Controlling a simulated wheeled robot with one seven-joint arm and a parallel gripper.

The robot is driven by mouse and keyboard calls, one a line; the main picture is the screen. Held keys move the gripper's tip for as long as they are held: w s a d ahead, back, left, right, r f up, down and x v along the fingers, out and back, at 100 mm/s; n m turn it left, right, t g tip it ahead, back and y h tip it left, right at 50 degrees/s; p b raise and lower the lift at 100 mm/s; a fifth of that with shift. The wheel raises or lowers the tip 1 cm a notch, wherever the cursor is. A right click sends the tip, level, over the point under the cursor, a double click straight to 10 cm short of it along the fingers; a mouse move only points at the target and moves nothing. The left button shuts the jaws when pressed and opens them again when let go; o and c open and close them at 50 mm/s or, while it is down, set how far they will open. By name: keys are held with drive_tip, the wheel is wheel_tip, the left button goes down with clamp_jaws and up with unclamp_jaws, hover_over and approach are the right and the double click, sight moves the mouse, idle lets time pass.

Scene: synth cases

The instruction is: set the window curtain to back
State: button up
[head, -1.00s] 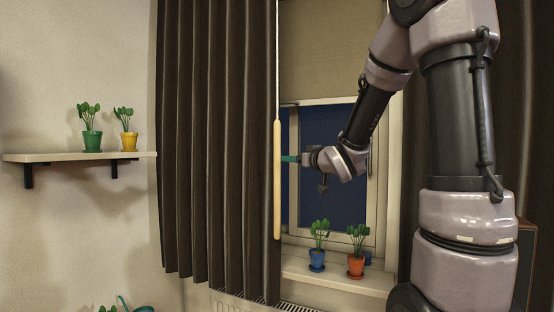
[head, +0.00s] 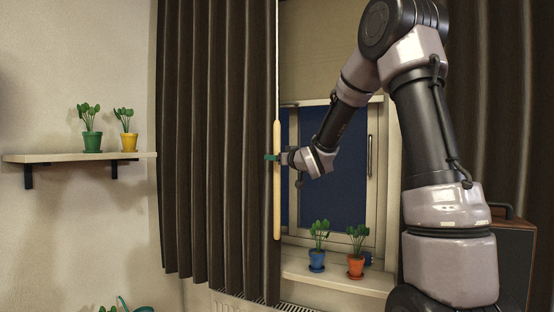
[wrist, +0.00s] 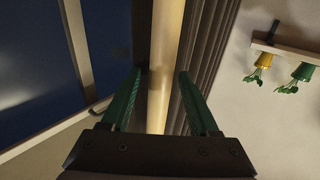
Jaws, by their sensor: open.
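The dark brown window curtain (head: 215,140) hangs in folds over the left part of the window in the head view. A pale wooden wand (head: 277,200) hangs along its right edge. My gripper (head: 272,157) is at the wand about a third of the way down its length, with green fingers. In the wrist view my gripper (wrist: 160,82) is open, and the wand (wrist: 162,60) runs between the two fingers, apart from the right one. The curtain (wrist: 209,45) shows just right of the wand there. Another dark curtain (head: 500,100) hangs at the far right.
The window (head: 345,190) is behind my arm. On its sill (head: 330,279) stand a blue pot (head: 317,261) and an orange pot (head: 355,267) with plants. A shelf (head: 60,158) with two potted plants is on the left wall. A brown box (head: 515,260) stands at right.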

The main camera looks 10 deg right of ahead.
clamp_jaws()
idle(1.4)
